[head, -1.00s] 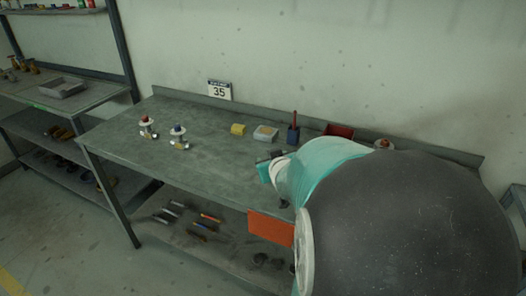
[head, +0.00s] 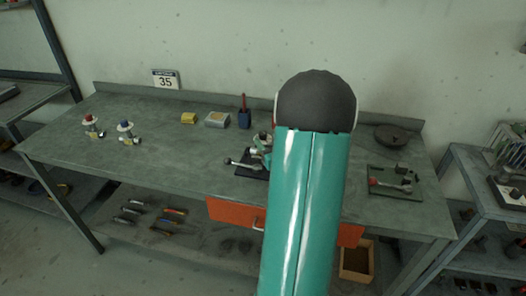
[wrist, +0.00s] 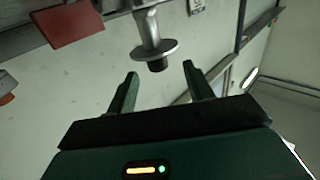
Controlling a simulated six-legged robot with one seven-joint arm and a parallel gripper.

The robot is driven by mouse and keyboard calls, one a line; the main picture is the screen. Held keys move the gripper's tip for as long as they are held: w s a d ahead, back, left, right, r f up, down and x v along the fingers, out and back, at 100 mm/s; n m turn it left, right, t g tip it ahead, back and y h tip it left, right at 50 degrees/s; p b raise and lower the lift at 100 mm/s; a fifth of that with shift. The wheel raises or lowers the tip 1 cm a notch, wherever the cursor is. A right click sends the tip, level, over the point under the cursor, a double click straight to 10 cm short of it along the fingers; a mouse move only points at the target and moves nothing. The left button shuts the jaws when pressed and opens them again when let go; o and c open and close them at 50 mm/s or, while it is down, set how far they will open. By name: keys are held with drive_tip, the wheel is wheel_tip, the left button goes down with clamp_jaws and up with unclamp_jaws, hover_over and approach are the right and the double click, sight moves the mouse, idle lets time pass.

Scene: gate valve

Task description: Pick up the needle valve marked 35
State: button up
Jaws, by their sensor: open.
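In the wrist view my gripper (wrist: 160,69) is open, with its two dark green fingers apart. A metal valve part (wrist: 150,30) with a round flange and dark tip shows beyond the fingertips, between them; nothing is held. In the head view my arm hides most of the gripper. Left of the arm, a fitting with a metal lever (head: 243,163) sits on a dark plate, partly hidden. A sign reading 35 (head: 165,79) stands at the back edge; no valve number is legible.
At right are a dark disc (head: 391,136) and a plate with a red-ended lever (head: 397,182). A red tray (wrist: 72,25) shows in the wrist view.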

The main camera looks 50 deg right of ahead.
sight(261, 131)
drive_tip(key=x, duration=0.6)
drive_tip(key=shift+w+d, duration=0.2)
drive_tip(key=shift+d, duration=0.1)
drive_tip(key=shift+c, duration=0.4)
clamp_jaws()
